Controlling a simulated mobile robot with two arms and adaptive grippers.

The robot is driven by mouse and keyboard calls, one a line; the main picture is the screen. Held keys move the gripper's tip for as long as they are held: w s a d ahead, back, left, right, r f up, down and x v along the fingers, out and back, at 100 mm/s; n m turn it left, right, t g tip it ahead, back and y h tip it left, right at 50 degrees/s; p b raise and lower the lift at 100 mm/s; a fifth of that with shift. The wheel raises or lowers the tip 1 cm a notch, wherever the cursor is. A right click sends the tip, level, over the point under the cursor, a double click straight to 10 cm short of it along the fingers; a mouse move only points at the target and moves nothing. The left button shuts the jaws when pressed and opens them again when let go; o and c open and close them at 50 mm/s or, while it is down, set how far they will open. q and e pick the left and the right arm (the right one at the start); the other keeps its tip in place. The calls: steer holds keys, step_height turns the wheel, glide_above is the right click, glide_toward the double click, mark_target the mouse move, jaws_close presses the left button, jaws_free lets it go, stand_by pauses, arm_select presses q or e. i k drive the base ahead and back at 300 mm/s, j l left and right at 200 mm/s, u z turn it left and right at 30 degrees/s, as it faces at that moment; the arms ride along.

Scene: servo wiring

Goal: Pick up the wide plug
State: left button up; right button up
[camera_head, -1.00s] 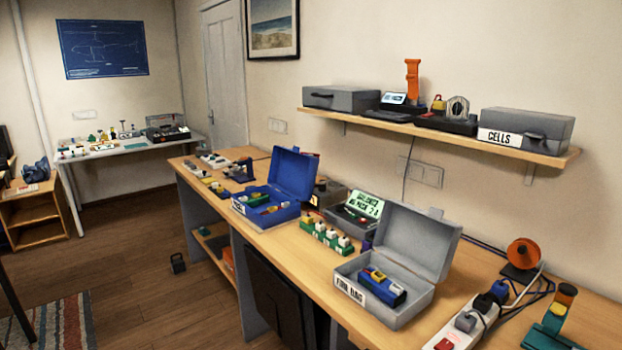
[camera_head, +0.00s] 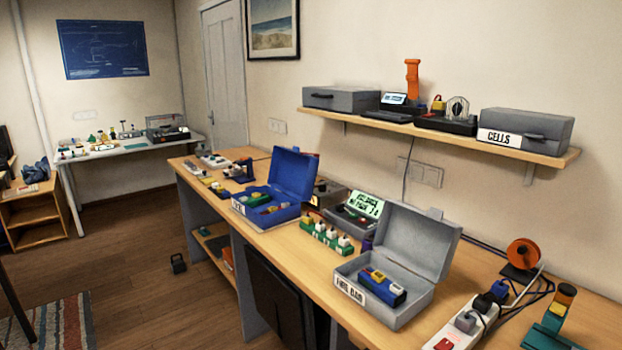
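Neither of my grippers is in view. I cannot tell for certain which thing is the wide plug. A white power strip (camera_head: 460,337) with a red switch lies at the right front of the workbench. A grey plug (camera_head: 465,321), a black plug (camera_head: 483,302) and a blue plug (camera_head: 500,288) sit on it in a row, with dark cables beside them.
An open grey box (camera_head: 405,317) stands left of the strip on the workbench (camera_head: 350,322). An open blue box (camera_head: 290,180) is farther back. An orange spool (camera_head: 522,253) and a teal stand (camera_head: 545,338) are at right. A shelf (camera_head: 440,134) overhangs the bench.

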mark_target(343, 241)
steer(key=i+j, duration=0.65)
steer(key=i, duration=0.3)
